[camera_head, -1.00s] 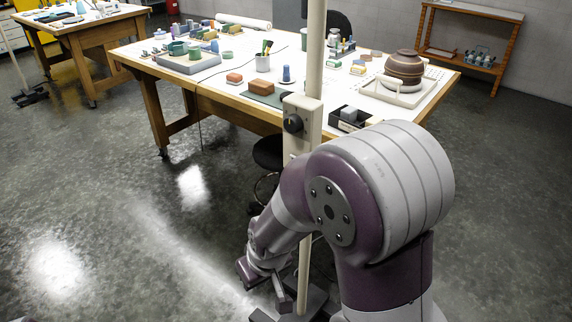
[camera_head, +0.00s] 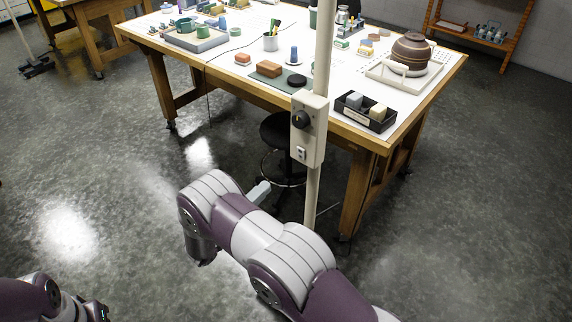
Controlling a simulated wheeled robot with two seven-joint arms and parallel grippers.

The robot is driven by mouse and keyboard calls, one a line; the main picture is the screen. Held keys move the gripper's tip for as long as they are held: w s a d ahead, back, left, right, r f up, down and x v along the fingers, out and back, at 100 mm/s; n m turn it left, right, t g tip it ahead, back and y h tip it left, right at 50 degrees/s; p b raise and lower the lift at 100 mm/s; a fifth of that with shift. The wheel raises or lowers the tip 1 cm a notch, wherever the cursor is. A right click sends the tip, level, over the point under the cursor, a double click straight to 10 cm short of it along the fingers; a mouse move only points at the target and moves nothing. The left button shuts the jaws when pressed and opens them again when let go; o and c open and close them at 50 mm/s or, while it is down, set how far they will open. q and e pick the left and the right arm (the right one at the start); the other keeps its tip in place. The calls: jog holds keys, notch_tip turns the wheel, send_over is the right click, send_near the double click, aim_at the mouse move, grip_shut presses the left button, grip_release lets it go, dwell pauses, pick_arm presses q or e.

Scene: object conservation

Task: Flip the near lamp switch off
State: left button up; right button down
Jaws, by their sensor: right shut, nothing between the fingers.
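The near lamp's pale pole (camera_head: 323,60) stands upright in front of the table. It carries a beige control box (camera_head: 312,130) with a black round knob (camera_head: 301,120) and a small switch (camera_head: 301,153) below it. The switch's on or off position is too small to tell. My right arm reaches in from the bottom right. My right gripper (camera_head: 262,191) shows as a grey tip behind the forearm, shut and empty, below and left of the box and apart from it. The rest of it is hidden. My left arm shows at the bottom left; its fingers are out of view.
The white-topped worktable (camera_head: 340,66) stands just behind the pole, with a black tray (camera_head: 366,112), a brown block (camera_head: 269,68) and a brown pot (camera_head: 411,50) on it. A black stool (camera_head: 279,130) is under its front edge.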

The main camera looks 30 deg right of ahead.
aim_at(302, 152)
jog(key=p+x, duration=0.2)
jog(key=x, duration=0.4)
jog(key=p+x, duration=0.3)
jog(key=x, duration=0.3)
jog(key=shift+w+d+r, duration=0.1)
jog(key=shift+d+r, duration=0.1)
jog(key=shift+r, duration=0.1)
jog(key=shift+w+d+f+p, duration=0.15)
jog(key=shift+w+d+p, duration=0.2)
jog(key=shift+d, duration=0.2)
